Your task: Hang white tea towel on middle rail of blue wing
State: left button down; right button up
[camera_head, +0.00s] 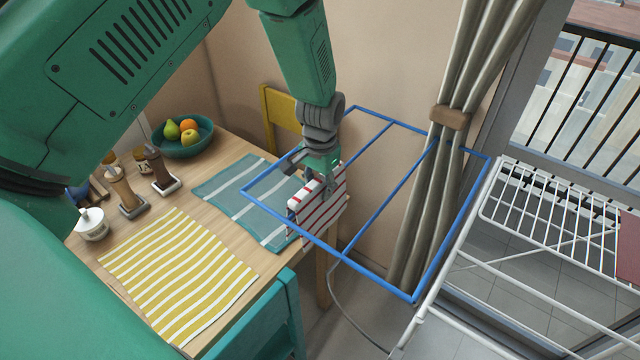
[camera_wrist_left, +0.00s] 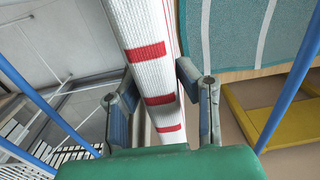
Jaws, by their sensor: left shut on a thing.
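The white tea towel with red stripes (camera_head: 318,206) hangs folded from my left gripper (camera_head: 318,183). My left gripper is shut on it, at the left part of the blue wing (camera_head: 377,203). In the left wrist view the towel (camera_wrist_left: 148,50) runs between the two fingers (camera_wrist_left: 160,105). The blue wing is a flat frame with thin cross rails; its middle rail (camera_head: 392,193) lies to the right of the towel. I cannot tell whether the towel touches the wing's near-left rail. My right gripper is not in view.
The wooden table (camera_head: 215,169) carries a teal striped towel (camera_head: 235,190), a yellow striped towel (camera_head: 178,270), a fruit bowl (camera_head: 182,143) and shakers. A yellow chair (camera_head: 281,112) stands behind. A curtain (camera_head: 425,200) hangs beyond the wing, and a white rack (camera_head: 530,215) stands at right.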

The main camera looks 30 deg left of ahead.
pick_arm(q)
jog(key=shift+d+f, duration=0.1)
jog(key=shift+f, duration=0.15)
jog(key=c, duration=1.1)
grip_release()
jog(key=shift+o, duration=0.2)
notch_tip(320, 180, up, 12)
jog(key=shift+d+f, duration=0.1)
